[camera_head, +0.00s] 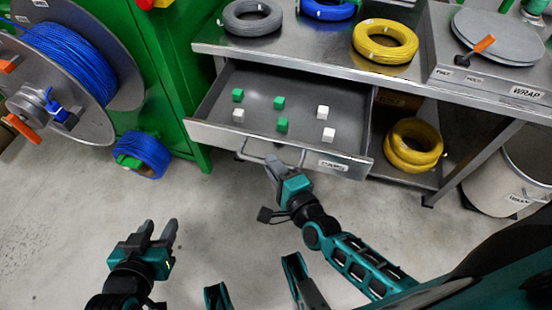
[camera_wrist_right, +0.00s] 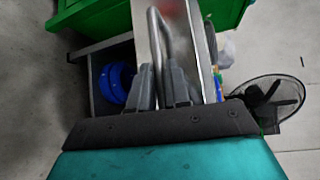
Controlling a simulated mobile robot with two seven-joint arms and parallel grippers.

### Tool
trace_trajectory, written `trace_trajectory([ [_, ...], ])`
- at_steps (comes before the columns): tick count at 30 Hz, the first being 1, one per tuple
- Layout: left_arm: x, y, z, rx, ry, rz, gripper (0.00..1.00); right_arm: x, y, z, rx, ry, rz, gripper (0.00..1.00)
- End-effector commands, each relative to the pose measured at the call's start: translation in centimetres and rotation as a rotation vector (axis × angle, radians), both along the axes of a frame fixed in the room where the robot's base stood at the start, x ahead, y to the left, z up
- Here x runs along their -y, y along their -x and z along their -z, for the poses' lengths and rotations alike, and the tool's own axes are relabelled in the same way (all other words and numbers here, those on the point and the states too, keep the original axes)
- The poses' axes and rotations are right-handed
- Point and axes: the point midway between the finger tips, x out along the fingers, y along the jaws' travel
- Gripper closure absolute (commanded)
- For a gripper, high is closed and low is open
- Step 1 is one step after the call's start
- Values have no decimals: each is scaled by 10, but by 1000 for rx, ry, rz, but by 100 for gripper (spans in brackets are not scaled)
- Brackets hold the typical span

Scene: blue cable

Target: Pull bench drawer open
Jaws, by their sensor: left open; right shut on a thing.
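The bench drawer (camera_head: 300,92) is pulled out from under the metal bench (camera_head: 290,50). Several green and white cubes lie on its floor. Its bar handle (camera_head: 246,153) runs along the front panel. My right gripper (camera_head: 272,160) is at the handle and shut on it. In the right wrist view the handle (camera_wrist_right: 157,40) passes between the fingers of the right gripper (camera_wrist_right: 163,88). My left gripper (camera_head: 160,230) is open and empty above the floor at the lower left, apart from the drawer.
Yellow cable coils lie on the bench (camera_head: 385,42) and on the shelf below (camera_head: 413,145). A green cabinet (camera_head: 180,60) and a large blue cable reel (camera_head: 70,60) stand at the left. A bin (camera_head: 510,175) stands at the right. The floor before the drawer is clear.

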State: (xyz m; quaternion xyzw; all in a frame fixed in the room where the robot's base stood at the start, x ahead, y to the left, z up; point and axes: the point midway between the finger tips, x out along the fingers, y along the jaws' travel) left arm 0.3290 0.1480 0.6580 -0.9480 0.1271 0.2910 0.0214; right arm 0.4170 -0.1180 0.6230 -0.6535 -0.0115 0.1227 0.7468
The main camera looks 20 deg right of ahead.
Motion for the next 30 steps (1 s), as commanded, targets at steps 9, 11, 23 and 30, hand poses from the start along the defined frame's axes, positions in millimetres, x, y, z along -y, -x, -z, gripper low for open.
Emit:
trace_trajectory([
  [9,1,-5,-4,11,4,-2,57,-3,3,0,1,-1,-2,100],
  [11,1,-5,-4,11,3,-2,57,-3,3,0,1,-1,-2,100],
  [23,-1,-3,-2,7,-2,3,57,-2,2,0,1,0,-1,62],
  [30,-1,0,-2,2,-6,4,57,-1,8,-1,-1,1,0,62],
])
